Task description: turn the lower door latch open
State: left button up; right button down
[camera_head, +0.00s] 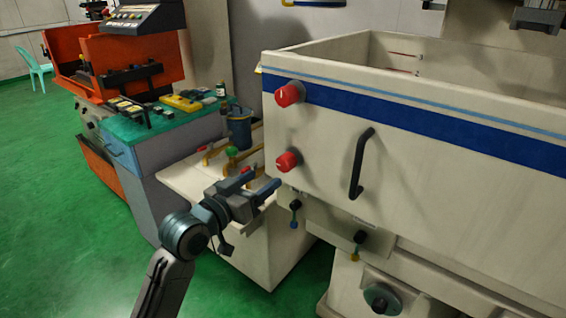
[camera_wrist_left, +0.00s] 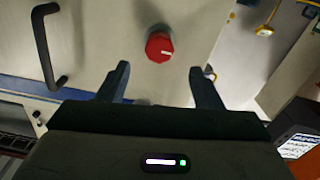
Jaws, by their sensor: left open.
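The lower door latch (camera_head: 287,161) is a red knob on the left end of the white tank's front. It also shows in the left wrist view (camera_wrist_left: 160,47), with a pale mark on its face. The upper red latch (camera_head: 290,93) sits above it, near the blue stripe. My left gripper (camera_head: 263,178) is open and empty, a little left of and below the lower latch in the head view. In the left wrist view the latch appears between and beyond the spread fingertips (camera_wrist_left: 158,70), apart from them. My right gripper is not in view.
A black bar handle (camera_head: 357,165) stands out from the tank front (camera_head: 430,180) right of the latches. Small valves (camera_head: 295,213) hang below. A white bench with yellow fittings (camera_head: 232,155) and a teal-topped cabinet (camera_head: 150,128) stand left. Green floor (camera_head: 60,210) is clear at far left.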

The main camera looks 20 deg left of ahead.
aim_at(282, 166)
pick_arm(q)
jog(key=p+x, duration=0.2)
jog(key=x, duration=0.7)
jog(key=c, duration=1)
jog(key=shift+f, duration=0.1)
